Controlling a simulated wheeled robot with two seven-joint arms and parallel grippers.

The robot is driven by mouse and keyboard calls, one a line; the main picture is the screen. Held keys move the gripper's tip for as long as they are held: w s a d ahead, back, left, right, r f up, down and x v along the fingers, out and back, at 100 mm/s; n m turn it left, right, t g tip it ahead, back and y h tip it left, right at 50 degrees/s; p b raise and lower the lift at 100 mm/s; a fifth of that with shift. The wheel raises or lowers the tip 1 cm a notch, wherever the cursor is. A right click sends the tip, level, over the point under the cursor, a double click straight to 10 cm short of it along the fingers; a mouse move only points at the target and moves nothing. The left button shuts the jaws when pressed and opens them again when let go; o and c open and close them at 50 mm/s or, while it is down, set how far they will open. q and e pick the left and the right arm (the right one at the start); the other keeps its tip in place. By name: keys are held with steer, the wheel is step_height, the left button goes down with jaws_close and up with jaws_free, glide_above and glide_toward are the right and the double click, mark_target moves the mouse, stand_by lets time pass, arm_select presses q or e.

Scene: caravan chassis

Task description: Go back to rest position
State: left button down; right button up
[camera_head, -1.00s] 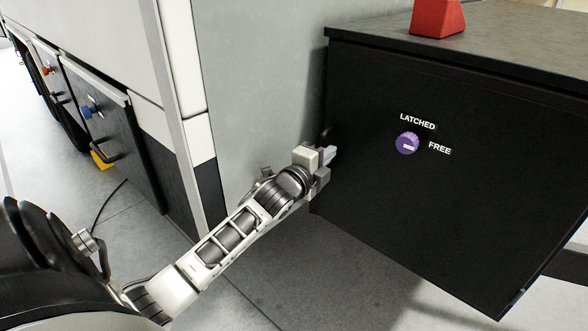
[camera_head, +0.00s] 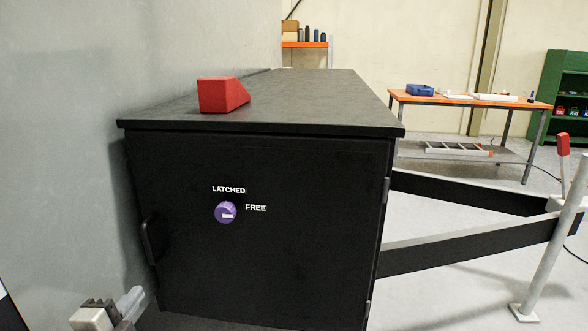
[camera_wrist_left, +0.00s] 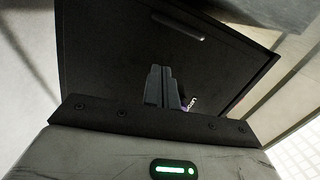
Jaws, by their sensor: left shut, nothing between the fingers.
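My left gripper (camera_head: 128,303) shows at the lower left of the head view, in front of and below the handle of a black cabinet (camera_head: 290,245). It is apart from the handle in the picture. In the left wrist view its two fingers (camera_wrist_left: 162,88) are together with nothing between them, and the cabinet's dark front lies beyond. Most of the left arm is out of the head view. My right gripper is in neither view.
The cabinet has a black handle (camera_head: 150,240) and a purple knob (camera_head: 226,212) labelled LATCHED and FREE. A red wedge (camera_head: 222,95) sits on top. A grey wall (camera_head: 60,150) stands left. Black chassis beams (camera_head: 470,245) extend right. An orange-topped workbench (camera_head: 465,99) stands farther back.

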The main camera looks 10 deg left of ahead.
arm_select(q)
steer(key=s+d+f+n+g+h, duration=0.4)
steer(key=s+d+f+n, duration=0.9)
steer(key=d, duration=0.7)
step_height(320, 180, down, 4)
steer(key=s+g, duration=0.2)
steer(key=shift+s+f+g, duration=0.2)
steer(key=shift+s+g, duration=0.1)
steer(key=shift+s, duration=0.1)
steer(key=shift+a, duration=0.1)
